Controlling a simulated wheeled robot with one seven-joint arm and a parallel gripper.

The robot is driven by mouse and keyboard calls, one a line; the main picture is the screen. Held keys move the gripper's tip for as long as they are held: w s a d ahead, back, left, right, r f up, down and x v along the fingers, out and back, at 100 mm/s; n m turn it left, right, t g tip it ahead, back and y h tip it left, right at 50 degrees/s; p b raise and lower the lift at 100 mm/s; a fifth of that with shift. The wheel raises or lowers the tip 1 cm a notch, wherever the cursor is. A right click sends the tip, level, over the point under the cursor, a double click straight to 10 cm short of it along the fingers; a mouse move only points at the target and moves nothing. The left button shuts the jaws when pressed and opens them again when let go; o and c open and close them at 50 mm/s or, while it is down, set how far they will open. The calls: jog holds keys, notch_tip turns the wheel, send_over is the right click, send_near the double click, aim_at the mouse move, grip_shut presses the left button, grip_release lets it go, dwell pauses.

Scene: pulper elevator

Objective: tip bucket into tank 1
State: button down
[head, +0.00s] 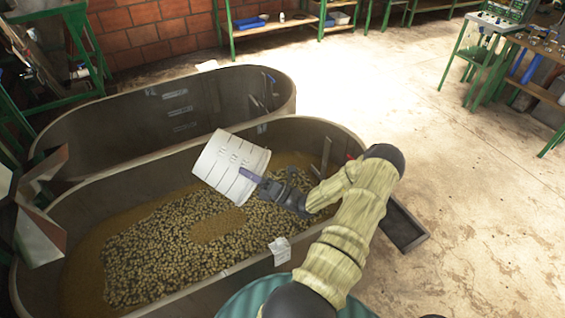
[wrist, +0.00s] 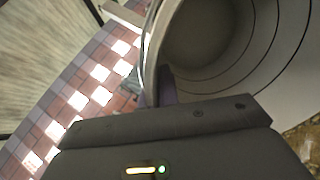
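A white bucket (head: 230,165) hangs tilted on its side over the near tank (head: 180,295). My gripper (head: 254,178) is shut on the bucket's edge, with a purple finger against its wall. The near tank holds a brown bed with many small yellowish-brown fruits or beans across its middle. In the wrist view, the grey hollow of the bucket (wrist: 215,45) looks empty where it shows; its far side is cut off. I cannot read which tank is numbered 1.
A second long tank (head: 170,112) stands behind the near one and looks empty where visible. A small white label (head: 280,250) is on the near rim. A dark tray (head: 402,225) lies on the floor at right.

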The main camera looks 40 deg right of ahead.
jog(key=s+d+r+n+g+y, duration=0.2)
jog(key=s+d+n+g+y, duration=0.2)
jog(key=s+d+y, duration=0.2)
jog(key=d, duration=0.2)
jog(key=shift+d+r+g+y, duration=0.3)
jog(key=shift+d+r, duration=0.1)
